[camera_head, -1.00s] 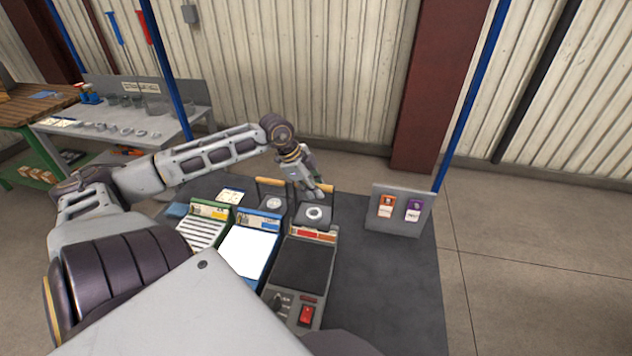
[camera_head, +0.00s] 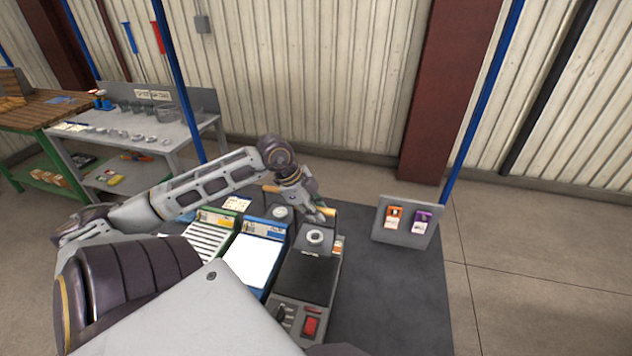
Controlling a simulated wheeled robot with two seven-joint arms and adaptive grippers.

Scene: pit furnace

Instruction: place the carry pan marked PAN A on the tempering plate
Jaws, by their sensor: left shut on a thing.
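My left gripper (camera_head: 322,212) is shut on the yellow-orange handle of a dark square pan (camera_head: 298,240) with a pale ring on top. The held pan is over the rear end of a unit with a dark flat plate (camera_head: 305,279) and a red switch at its front. It covers most of that unit's label; I cannot tell whether it touches. A second pan (camera_head: 280,211) with an orange handle stands behind the blue unit. The pan marks and unit signs are too small to read, so I cannot confirm which is PAN A or the tempering plate. My right gripper is out of view.
A blue unit with a bright white surface (camera_head: 252,264) and a green slatted unit (camera_head: 206,242) stand to the left. A grey board with orange and purple tags (camera_head: 407,234) stands at the back right. The dark table top (camera_head: 395,300) is clear on the right.

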